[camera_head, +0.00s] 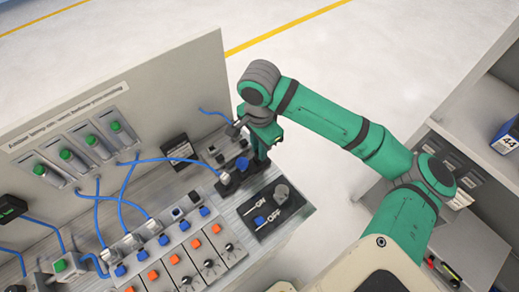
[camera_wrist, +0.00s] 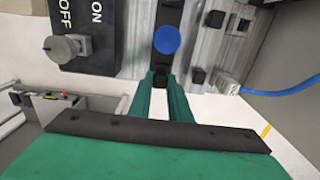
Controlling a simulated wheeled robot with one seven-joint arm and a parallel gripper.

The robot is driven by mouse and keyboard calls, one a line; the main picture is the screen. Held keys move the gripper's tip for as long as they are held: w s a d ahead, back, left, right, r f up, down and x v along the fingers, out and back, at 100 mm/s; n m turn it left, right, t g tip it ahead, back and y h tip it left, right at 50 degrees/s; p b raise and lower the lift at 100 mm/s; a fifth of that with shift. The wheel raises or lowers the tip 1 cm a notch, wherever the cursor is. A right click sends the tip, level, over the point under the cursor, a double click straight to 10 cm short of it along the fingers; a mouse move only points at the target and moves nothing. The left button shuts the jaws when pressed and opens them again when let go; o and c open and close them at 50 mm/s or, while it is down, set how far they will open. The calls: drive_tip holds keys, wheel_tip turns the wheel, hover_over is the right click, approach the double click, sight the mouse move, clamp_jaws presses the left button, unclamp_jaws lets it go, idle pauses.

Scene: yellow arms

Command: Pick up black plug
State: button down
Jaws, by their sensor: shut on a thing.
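My gripper (camera_head: 260,150), with green fingers, reaches down at the right end of the control panel, by a black block with a blue round button (camera_head: 242,163). In the wrist view my gripper (camera_wrist: 161,82) is shut, its two fingers close together on a small dark thing, which looks like the black plug (camera_wrist: 160,78). The fingers hide most of the plug. The blue button (camera_wrist: 166,40) sits just beyond the fingertips. I cannot tell whether the plug is seated in the panel or clear of it.
Blue cables (camera_head: 125,190) loop over the switches on the left. A blue cable with a pale connector (camera_wrist: 228,86) lies close right of the fingers. An upright board (camera_head: 150,90) stands behind the panel.

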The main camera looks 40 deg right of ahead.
drive_tip(key=shift+r, duration=0.45)
drive_tip(key=s+a+r, duration=0.7)
drive_tip(key=s+r, duration=0.4)
drive_tip(key=s, duration=0.1)
drive_tip(key=shift+r, duration=0.35)
drive_tip(key=shift+s+d, duration=0.1)
